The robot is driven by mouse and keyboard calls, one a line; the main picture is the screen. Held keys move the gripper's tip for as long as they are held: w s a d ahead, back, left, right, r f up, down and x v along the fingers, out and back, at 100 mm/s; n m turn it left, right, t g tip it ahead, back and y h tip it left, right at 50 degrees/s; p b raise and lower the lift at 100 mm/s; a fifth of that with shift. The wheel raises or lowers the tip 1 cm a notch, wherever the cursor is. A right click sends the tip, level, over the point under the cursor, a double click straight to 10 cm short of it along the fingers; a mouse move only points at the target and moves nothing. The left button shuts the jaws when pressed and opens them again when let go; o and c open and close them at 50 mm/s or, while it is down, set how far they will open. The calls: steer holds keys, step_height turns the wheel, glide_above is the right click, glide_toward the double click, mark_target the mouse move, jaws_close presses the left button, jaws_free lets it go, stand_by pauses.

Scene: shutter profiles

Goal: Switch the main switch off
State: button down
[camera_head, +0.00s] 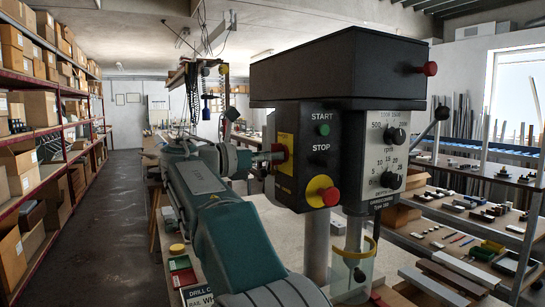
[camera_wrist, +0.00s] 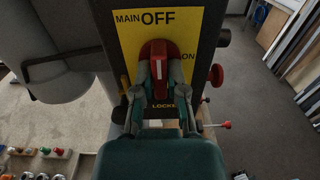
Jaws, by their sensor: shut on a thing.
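The main switch is a red knob (camera_wrist: 156,52) on a yellow plate (camera_wrist: 126,38) on the side of the drill's dark control box. In the wrist view the plate reads MAIN OFF at the top, ON at the right, and a partly hidden LOCKE... below. A white line on the knob stands nearly upright, toward OFF. My gripper (camera_wrist: 159,82) is shut on the knob, one finger on each side. In the head view my gripper (camera_head: 267,157) reaches the plate (camera_head: 286,142) from the left; the knob (camera_head: 280,153) is partly hidden there.
The drill's front (camera_head: 322,150) carries a green START button (camera_head: 324,130) and a red stop button (camera_head: 330,196) close to my gripper. A red-handled lever (camera_wrist: 217,125) shows at right in the wrist view. A bench with loose parts (camera_head: 450,225) stands at right; shelves of boxes line the left.

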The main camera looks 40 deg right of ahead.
steer(key=shift+w, duration=0.1)
steer(key=c, duration=0.7)
jaws_free()
steer(key=shift+a, duration=0.1)
steer(key=v, duration=1.2)
steer(key=shift+a+f, duration=0.1)
